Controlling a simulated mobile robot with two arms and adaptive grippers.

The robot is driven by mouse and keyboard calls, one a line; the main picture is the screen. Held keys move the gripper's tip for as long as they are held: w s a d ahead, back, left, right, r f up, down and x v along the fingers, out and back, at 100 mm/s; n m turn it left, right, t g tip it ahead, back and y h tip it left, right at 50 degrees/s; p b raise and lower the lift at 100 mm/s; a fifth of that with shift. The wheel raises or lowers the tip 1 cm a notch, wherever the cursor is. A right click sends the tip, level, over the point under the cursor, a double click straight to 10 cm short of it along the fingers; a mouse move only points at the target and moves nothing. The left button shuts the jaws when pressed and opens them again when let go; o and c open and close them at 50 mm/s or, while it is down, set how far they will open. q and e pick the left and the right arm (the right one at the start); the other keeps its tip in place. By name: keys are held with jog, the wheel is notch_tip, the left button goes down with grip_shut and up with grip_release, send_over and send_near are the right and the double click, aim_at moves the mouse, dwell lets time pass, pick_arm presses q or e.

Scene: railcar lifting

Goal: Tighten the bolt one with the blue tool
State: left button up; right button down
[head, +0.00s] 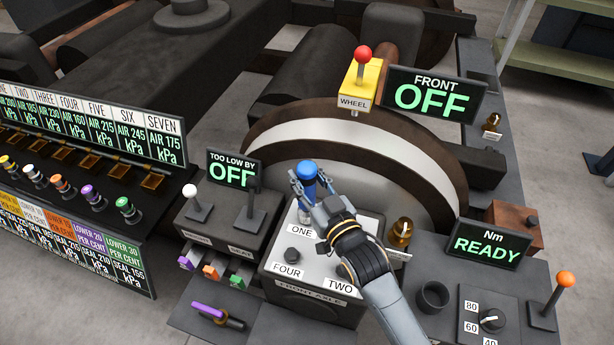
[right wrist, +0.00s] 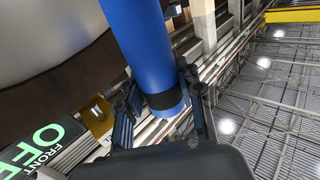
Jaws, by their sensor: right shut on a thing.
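The blue tool (head: 307,170) stands nearly upright over the front axle panel (head: 318,300), just above the label ONE (head: 299,234). My right gripper (head: 311,185) is shut on its upper part. In the right wrist view the blue tool (right wrist: 140,40) runs between the fingers (right wrist: 160,108), with a dark band near its end. Bolt one is hidden below the tool, and I cannot tell whether the tool touches it. Bolts FOUR (head: 292,256) and TWO (head: 345,270) show on the panel. My left gripper is not in view.
A purple-handled tool (head: 208,311) lies on a shelf to the left. A FRONT display (head: 432,95) and the TOO LOW BY display (head: 233,172) read OFF.

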aim_at(307, 166)
jog(key=shift+f, duration=0.7)
dwell(0.8)
jog(key=shift+r+p, duration=3.5)
jog(key=shift+r, duration=0.25)
